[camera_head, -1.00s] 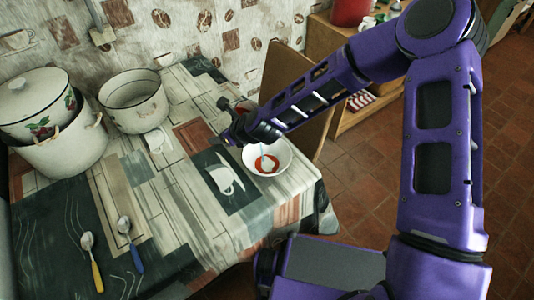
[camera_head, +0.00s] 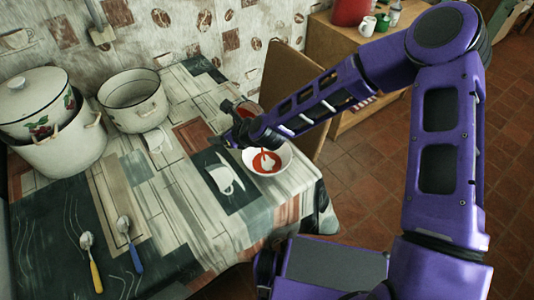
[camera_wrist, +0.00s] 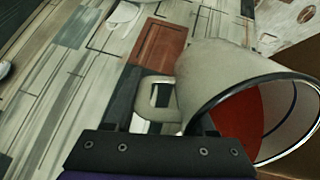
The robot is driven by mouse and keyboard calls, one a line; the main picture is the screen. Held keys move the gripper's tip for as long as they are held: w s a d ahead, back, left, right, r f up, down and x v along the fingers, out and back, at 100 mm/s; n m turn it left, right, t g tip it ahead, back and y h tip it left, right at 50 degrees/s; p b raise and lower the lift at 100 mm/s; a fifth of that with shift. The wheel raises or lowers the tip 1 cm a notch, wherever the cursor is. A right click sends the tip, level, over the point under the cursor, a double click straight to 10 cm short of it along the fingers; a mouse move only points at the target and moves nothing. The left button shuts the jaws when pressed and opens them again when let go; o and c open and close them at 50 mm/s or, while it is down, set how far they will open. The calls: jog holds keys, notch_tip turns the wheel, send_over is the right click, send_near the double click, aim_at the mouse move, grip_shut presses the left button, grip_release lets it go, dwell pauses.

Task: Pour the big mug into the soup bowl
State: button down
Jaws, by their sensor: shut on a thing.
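The big mug (camera_head: 247,109) is held above the table just behind the soup bowl. In the wrist view the mug (camera_wrist: 215,70) is pale grey with a dark rim, tipped over to the right, with red liquid inside. My gripper (camera_head: 236,133) is shut on its handle, which shows between the fingers in the wrist view (camera_wrist: 155,92). The white soup bowl (camera_head: 284,168) stands upright near the table's right edge, with red liquid and a pale patch inside. A thin orange-red streak shows over the bowl; my arm partly hides the mug.
A white open pot (camera_head: 133,105) and a large pot (camera_head: 62,150) with a lidded pot (camera_head: 35,105) on it stand at the left. Yellow-handled (camera_head: 93,265) and blue-handled (camera_head: 131,245) spoons lie in front. A chair (camera_head: 300,95) is behind the bowl.

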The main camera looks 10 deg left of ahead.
jog(key=shift+f+t+y+b, duration=0.1)
jog(key=shift+t+y+b, duration=0.7)
jog(key=shift+b, duration=1.85)
dwell(1.4)
jog(key=g+h+p, duration=0.1)
jog(key=p, duration=0.2)
jog(key=g+h+p, duration=0.1)
jog(key=h+p, duration=0.1)
jog(key=p, duration=0.1)
jog(key=shift+w+r+g+h, duration=0.1)
jog(key=shift+r+g+h, duration=0.1)
jog(key=shift+g+h, duration=0.1)
jog(key=shift+a, duration=0.15)
